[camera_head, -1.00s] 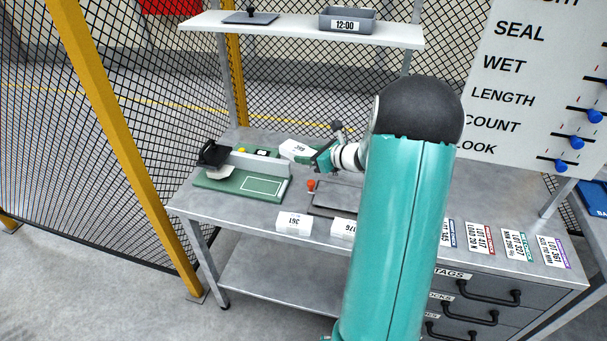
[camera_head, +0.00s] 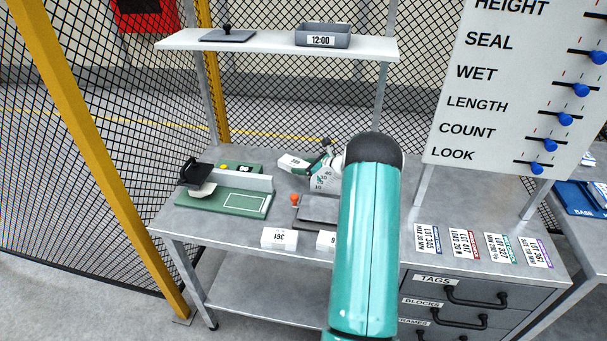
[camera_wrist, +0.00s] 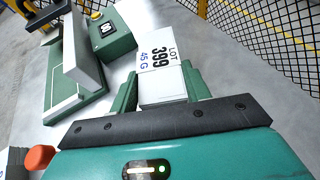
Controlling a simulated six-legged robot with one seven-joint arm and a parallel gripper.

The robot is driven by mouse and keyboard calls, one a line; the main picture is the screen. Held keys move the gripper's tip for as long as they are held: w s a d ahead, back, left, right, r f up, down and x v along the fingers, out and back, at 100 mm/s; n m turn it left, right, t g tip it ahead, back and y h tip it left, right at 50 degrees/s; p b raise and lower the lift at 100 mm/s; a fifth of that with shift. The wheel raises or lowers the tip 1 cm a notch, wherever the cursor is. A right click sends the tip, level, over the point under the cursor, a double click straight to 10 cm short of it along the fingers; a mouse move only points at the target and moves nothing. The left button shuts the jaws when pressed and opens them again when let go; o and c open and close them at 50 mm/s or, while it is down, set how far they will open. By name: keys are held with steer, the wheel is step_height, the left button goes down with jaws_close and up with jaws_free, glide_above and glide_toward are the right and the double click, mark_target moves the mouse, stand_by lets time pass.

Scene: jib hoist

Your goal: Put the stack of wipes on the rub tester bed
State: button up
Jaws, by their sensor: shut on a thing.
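The stack of wipes (camera_wrist: 163,62) is a white block with a label reading LOT 399, 45 G. My gripper (camera_wrist: 160,90) is shut on it, one green finger on each side. In the head view the stack (camera_head: 292,162) shows at the back of the bench, right of the rub tester; I cannot tell its height above the bench. The rub tester (camera_head: 257,183) has a green base, a grey wall and a black head at its left. Its bed (camera_head: 246,201) is a white-outlined rectangle, bare, apart from the stack. The tester (camera_wrist: 84,52) also shows upper left in the wrist view.
Other white stacks (camera_head: 279,239) lie along the bench's front edge. A shelf (camera_head: 275,43) hangs above. Mesh fence is behind.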

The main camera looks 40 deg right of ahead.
steer(key=shift+f, duration=1.6)
steer(key=o, duration=1)
steer(key=shift+f, duration=0.1)
steer(key=shift+s+d+r, duration=0.15)
steer(key=shift+s+r, duration=0.05)
steer(key=shift+r, duration=0.05)
steer(key=v, duration=1.1)
steer(key=shift+s+r, duration=0.15)
steer(key=shift+r, duration=0.05)
